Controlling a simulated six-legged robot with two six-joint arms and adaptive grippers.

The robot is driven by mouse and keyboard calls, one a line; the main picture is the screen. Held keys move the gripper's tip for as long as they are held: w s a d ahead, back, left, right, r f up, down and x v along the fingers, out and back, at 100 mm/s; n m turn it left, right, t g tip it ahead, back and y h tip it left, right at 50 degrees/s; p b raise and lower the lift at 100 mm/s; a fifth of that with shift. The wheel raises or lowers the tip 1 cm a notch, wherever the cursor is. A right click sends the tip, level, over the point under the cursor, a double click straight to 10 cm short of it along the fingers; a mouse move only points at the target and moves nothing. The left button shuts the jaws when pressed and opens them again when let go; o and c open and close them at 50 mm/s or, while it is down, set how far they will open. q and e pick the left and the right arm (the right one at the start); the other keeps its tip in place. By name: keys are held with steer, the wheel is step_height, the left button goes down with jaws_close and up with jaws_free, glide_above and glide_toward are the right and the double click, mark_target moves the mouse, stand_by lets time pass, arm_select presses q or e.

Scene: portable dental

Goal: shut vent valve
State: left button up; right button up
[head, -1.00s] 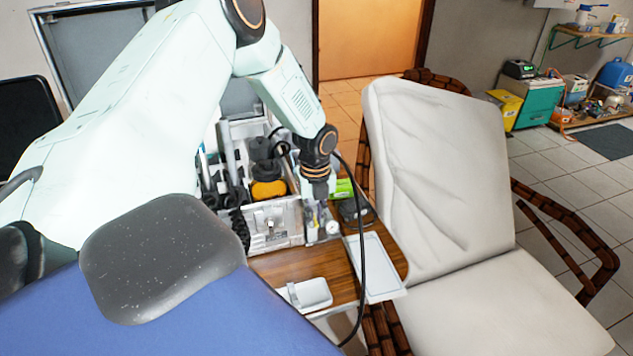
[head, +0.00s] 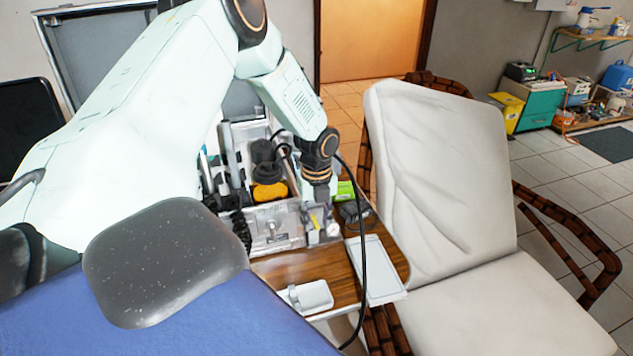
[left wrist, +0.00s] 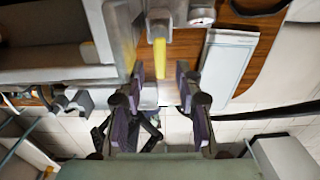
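The vent valve appears to be the yellow lever (left wrist: 160,58) in the left wrist view. It points toward my gripper from a grey metal block beside a round gauge. A small yellow piece, likely the same lever (head: 314,221), shows in the head view at the right end of the metal dental case. My left gripper (left wrist: 162,80) is open, with purple-padded fingers on either side of the lever's free end. I see gaps between the pads and the lever. In the head view the left gripper (head: 317,205) points down at the case, its fingers hard to make out. My right gripper is not in view.
The open dental case (head: 278,244) stands on a wooden table (head: 330,262). A white chair (head: 440,170) is to the right. A black cable (head: 362,250) hangs beside the gripper.

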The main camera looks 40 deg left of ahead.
mark_target(316, 225)
arm_select(q)
step_height(316, 225, up, 12)
stand_by(0.5)
steer(key=shift+s, duration=0.15)
stand_by(0.5)
